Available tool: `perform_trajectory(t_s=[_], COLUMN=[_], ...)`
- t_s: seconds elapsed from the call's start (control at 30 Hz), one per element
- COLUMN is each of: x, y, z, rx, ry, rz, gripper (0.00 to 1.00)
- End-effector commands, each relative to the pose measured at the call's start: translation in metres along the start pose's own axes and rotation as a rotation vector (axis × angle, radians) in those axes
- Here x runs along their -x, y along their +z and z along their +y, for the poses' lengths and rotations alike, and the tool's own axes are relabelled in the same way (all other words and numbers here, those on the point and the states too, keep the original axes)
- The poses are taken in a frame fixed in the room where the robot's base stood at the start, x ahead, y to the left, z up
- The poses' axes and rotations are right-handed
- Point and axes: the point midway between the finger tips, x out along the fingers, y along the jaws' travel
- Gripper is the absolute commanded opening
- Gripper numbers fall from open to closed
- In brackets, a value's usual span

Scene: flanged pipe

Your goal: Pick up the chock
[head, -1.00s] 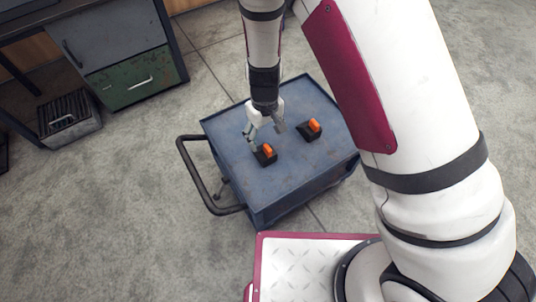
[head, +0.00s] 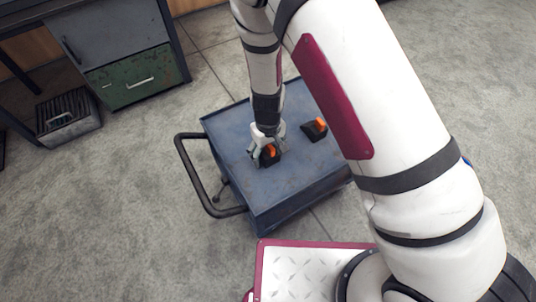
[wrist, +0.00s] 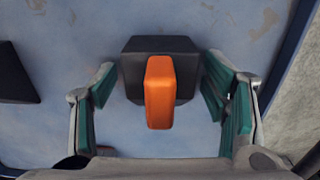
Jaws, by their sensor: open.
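A black chock with an orange grip block (wrist: 160,92) sits on the blue cart top, between my open fingers in the wrist view. In the head view this chock (head: 270,153) is partly covered by my gripper (head: 267,146). In the wrist view my gripper (wrist: 163,105) is open, with one green-padded finger on each side of the chock and a gap on both sides. A second black and orange chock (head: 314,129) stands to the right on the cart; a dark block (wrist: 16,75) shows at the left edge of the wrist view.
The blue cart (head: 237,178) has a black push handle (head: 195,190) on its left. The cart's edge lies close on the right in the wrist view. A workbench with a green drawer (head: 130,78) and a grey metal box (head: 68,120) stand at the far left.

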Motion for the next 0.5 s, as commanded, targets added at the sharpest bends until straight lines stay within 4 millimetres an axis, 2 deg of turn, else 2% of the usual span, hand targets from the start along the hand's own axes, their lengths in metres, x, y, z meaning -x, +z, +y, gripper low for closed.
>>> perform_trajectory(t_s=[0.13, 0.37, 0.4, 0.5], x=[0.0011, 0.0011, 0.0011, 0.0012], y=[-0.0001, 0.0001, 0.0001, 0.0], z=[0.0, 0.0, 0.0, 0.0], rx=[0.0, 0.0, 0.0, 0.0], ry=[0.0, 0.0, 0.0, 0.0], rz=[0.0, 0.0, 0.0, 0.0], gripper=[0.66, 0.14, 0.1, 0.1])
